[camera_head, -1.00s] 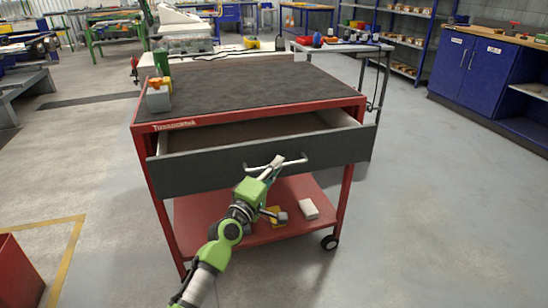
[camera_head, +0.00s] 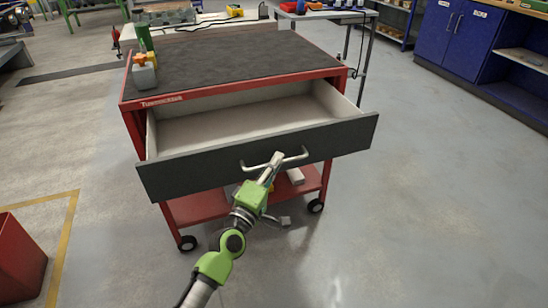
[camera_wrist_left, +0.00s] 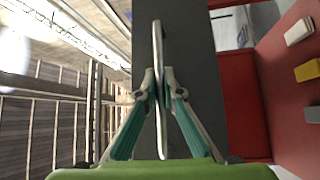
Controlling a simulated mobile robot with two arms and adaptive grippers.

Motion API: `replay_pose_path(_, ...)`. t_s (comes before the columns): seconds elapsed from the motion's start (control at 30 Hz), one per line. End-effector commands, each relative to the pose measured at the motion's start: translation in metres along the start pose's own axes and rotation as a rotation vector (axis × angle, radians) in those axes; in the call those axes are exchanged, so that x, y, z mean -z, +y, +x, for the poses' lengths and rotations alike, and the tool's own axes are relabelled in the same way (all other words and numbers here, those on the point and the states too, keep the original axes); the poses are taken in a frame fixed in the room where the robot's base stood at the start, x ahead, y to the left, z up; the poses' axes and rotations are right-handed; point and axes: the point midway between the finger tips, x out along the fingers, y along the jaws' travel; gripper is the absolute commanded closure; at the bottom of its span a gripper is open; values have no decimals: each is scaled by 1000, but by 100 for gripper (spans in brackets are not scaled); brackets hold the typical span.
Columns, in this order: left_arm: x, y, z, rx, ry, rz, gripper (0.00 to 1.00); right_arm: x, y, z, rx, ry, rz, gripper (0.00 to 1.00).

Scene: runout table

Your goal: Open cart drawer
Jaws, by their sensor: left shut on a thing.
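The red cart (camera_head: 335,76) stands ahead with its dark-fronted drawer (camera_head: 190,172) pulled well out. The pale inside of the drawer shows and looks empty. A light metal bar handle (camera_head: 295,156) runs across the drawer front. My left gripper (camera_head: 276,160) is shut on the handle near its middle. In the left wrist view the two fingers (camera_wrist_left: 163,90) close around the handle (camera_wrist_left: 157,40), with the dark drawer front (camera_wrist_left: 190,30) behind it. My right gripper is not in view.
Bottles (camera_head: 144,70) stand on the cart top's left corner. The lower shelf (camera_head: 200,207) holds a white block (camera_head: 296,176). A red bin (camera_head: 20,260) is at lower left, blue cabinets (camera_head: 455,35) at upper right. The floor to the right is clear.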

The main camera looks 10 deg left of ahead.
Motion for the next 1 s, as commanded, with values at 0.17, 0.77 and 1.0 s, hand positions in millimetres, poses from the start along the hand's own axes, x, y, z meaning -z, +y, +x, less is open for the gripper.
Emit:
replay_pose_path(0.17,0,-1,-1,1,1,0,100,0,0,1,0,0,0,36)
replay_pose_path(0.77,0,0,-1,1,0,0,75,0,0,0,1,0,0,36)
replay_pose_path(1.0,0,-2,-29,3,0,2,75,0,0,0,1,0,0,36)
